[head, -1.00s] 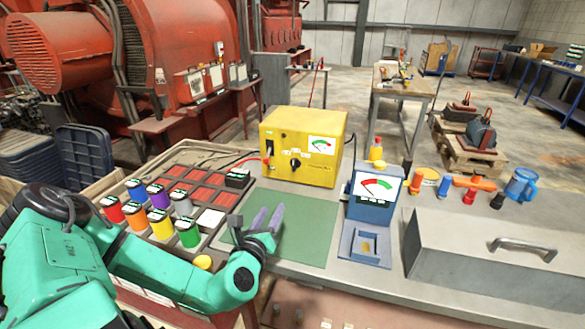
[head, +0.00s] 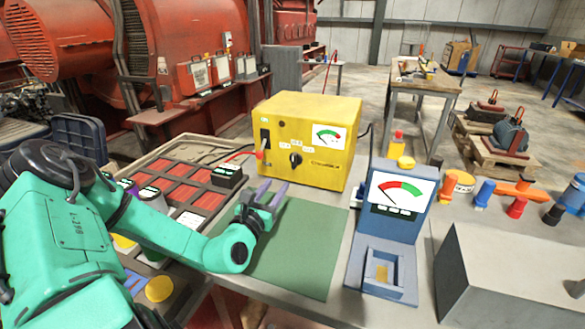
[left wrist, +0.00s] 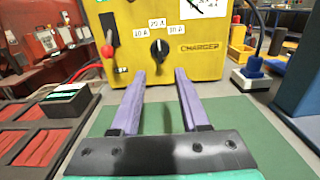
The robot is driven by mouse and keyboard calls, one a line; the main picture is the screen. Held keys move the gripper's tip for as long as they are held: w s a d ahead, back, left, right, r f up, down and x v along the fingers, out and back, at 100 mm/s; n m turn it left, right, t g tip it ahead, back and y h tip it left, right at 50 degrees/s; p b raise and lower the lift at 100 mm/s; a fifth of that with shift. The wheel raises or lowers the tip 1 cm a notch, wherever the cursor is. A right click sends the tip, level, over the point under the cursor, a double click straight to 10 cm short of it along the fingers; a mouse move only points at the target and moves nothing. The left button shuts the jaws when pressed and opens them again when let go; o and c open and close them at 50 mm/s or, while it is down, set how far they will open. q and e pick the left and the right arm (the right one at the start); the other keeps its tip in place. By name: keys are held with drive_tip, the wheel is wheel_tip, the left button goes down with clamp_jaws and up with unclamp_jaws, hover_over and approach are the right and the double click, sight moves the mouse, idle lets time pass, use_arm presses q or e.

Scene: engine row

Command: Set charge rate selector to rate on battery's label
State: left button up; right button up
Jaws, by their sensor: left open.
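The yellow charger (head: 308,135) stands at the back of the green mat. Its black selector knob (head: 295,160) is on the front face, with three small rate labels above it that look like 10 A, 20 A and 30 A. In the left wrist view the knob (left wrist: 159,47) has a white mark that seems to point up, towards the middle label. A small black battery (head: 227,175) sits at the tray's right edge; its label is too small to read. My left gripper (head: 272,190) is open and empty, its purple fingers pointing at the charger, short of the knob and below it.
A blue tester (head: 395,215) stands right of the mat (head: 310,245), with a grey metal box (head: 500,270) beyond it. The tray (head: 165,160) of red-topped blocks lies left. A red-handled lever (left wrist: 107,50) is left of the knob. The mat is clear.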

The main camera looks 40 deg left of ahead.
sight(293, 161)
use_arm(q)
drive_tip(key=b+x, duration=0.2)
drive_tip(key=x, duration=0.9)
drive_tip(key=shift+a+r, duration=0.1)
drive_tip(key=shift+a, duration=0.05)
drive_tip(key=shift+w, duration=0.45)
clamp_jaws()
